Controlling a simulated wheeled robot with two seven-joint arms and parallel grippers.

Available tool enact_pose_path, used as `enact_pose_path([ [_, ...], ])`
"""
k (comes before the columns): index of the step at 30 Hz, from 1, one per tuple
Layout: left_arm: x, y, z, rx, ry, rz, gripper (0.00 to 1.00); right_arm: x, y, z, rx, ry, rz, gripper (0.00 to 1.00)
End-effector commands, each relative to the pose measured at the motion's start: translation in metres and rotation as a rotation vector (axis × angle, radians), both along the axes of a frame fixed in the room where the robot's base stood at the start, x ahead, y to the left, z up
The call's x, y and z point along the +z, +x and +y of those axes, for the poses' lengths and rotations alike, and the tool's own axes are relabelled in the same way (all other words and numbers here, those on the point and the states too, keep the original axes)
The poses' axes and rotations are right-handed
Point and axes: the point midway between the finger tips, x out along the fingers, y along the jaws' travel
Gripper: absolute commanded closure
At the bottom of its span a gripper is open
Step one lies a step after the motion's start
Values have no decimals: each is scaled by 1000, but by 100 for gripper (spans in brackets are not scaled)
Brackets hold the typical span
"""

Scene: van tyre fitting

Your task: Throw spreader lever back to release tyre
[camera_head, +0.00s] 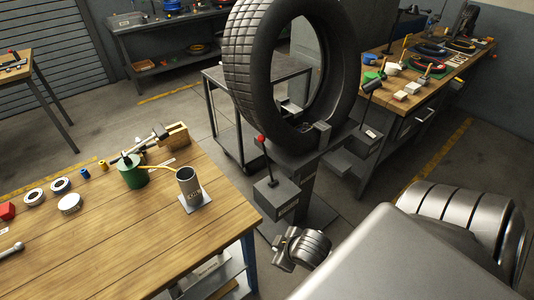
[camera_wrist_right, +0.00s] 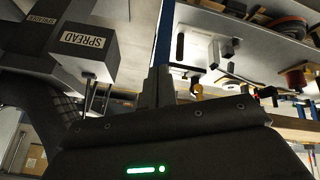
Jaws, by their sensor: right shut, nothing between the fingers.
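A large black tyre (camera_head: 262,70) stands upright on a dark spreader stand (camera_head: 300,160) in the head view. A lever with a red knob (camera_head: 260,138) rises from a grey box (camera_head: 277,196) at the stand's near left, leaning slightly left. A second lever with a dark knob (camera_head: 377,84) rises at the stand's right. In the right wrist view, a box labelled SPREAD (camera_wrist_right: 84,42) is at upper left. My right gripper (camera_wrist_right: 158,82) is shut and empty, apart from that box. In the head view my right wrist is low, below the stand. My left gripper is out of view.
A wooden bench (camera_head: 120,235) at left holds a grey cup (camera_head: 189,187), a green can (camera_head: 131,171) and small parts. A trolley (camera_head: 225,110) stands behind the stand. Another bench (camera_head: 430,75) with tools is at right. Floor shows between them.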

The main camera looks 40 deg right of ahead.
Motion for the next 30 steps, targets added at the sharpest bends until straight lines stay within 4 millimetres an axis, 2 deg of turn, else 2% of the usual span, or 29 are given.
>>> enact_pose_path([
  [8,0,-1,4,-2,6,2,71,38,75,-61,261,-359,-331,100],
  [12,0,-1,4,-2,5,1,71,67,109,-102,365,-630,-487,100],
  [15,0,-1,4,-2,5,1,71,93,127,-130,422,-842,-581,100],
  [18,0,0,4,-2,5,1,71,113,137,-149,455,-998,-637,100],
  [22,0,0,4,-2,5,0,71,124,141,-158,467,-1081,-664,100],
  [26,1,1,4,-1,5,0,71,125,143,-159,469,-1088,-667,100],
  [30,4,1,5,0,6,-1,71,125,154,-162,466,-1089,-668,100],
])
